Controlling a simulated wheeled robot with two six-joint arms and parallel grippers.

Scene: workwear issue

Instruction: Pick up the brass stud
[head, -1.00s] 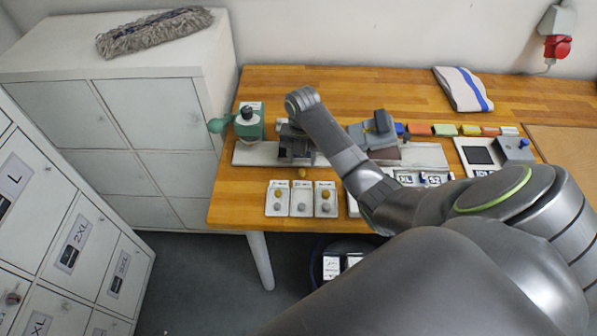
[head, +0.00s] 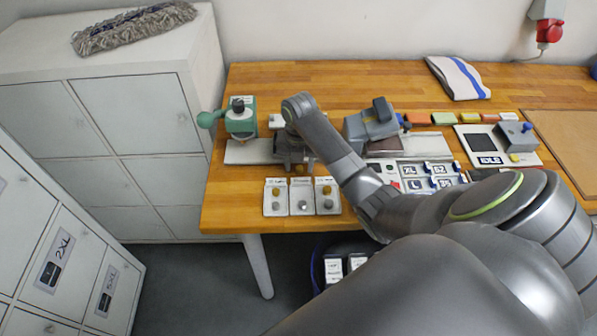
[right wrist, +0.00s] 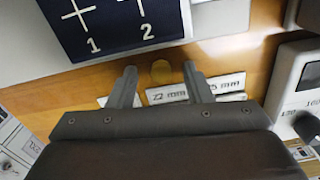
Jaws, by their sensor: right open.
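The brass stud (right wrist: 161,71) is a small round golden disc on the wooden table in the right wrist view. It lies between my right gripper's (right wrist: 160,72) two fingertips, with a gap on each side. The fingers are apart and hold nothing. In the head view my right gripper (head: 294,165) points down at the table just behind the three white cards; the stud is mostly hidden there. My left gripper is not in view.
White cards (head: 302,196) with studs stand at the table's front edge, close to the gripper. A dark blue board (right wrist: 115,22) marked 1 and 2 lies just beyond the fingertips. A green press (head: 240,120) stands left, a grey device (head: 372,125) right.

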